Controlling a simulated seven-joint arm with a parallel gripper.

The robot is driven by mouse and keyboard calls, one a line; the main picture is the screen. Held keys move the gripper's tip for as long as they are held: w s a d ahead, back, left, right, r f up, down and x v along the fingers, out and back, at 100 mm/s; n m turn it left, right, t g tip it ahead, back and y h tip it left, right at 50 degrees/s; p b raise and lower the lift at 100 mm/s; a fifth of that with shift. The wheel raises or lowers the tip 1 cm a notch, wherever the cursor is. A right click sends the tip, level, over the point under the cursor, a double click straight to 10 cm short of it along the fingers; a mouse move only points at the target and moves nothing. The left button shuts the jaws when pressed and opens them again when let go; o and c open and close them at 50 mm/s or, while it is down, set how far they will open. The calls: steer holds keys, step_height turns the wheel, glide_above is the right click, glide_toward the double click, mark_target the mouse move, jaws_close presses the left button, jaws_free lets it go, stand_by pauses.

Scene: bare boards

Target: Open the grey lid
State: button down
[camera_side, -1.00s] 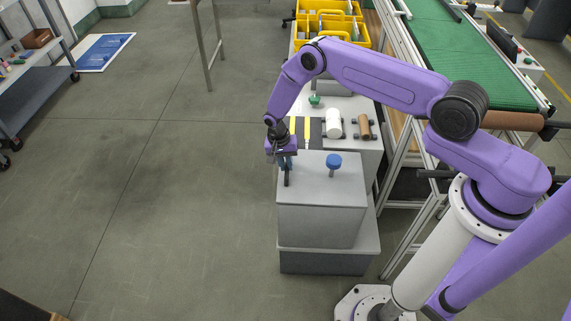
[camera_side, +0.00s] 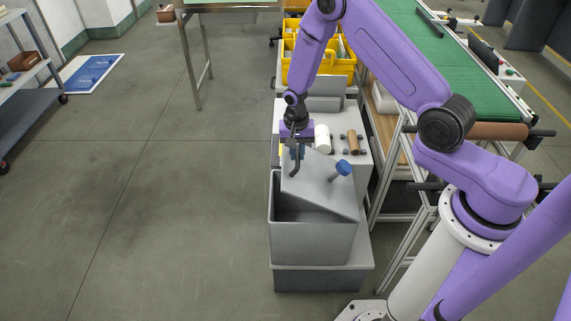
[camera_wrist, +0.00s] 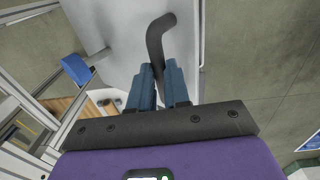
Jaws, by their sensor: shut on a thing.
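The grey lid (camera_side: 316,185) is tilted up over the grey box (camera_side: 308,243). Its left and front edges stand clear of the box rim, and the dark inside shows below it. The lid carries a dark bent handle and a blue knob (camera_side: 343,168). My gripper (camera_side: 297,152) is shut on the dark handle (camera_side: 295,165), above the lid's left part. In the wrist view the blue fingers (camera_wrist: 158,88) close around the handle's lower end, with the pale lid (camera_wrist: 125,40) behind. The lid's far edge is partly hidden by my gripper.
Behind the box, a white roll (camera_side: 322,138) and a brown roll (camera_side: 353,143) rest on a grey surface. Yellow bins (camera_side: 318,66) stand farther back. A green conveyor (camera_side: 455,75) runs at the right.

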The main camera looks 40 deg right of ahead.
steer(key=s+d+r, duration=0.3)
steer(key=s+d, duration=0.5)
steer(key=s+d+r, duration=0.4)
steer(key=s+d, duration=0.5)
steer(key=shift+s+r, duration=0.2)
steer(key=shift+r, duration=0.1)
steer(key=c, duration=1.1)
jaws_free()
steer(key=shift+a, duration=0.1)
steer(key=shift+c, duration=0.2)
steer(key=shift+o, duration=0.2)
steer(key=shift+w, duration=0.1)
steer(key=shift+r, duration=0.2)
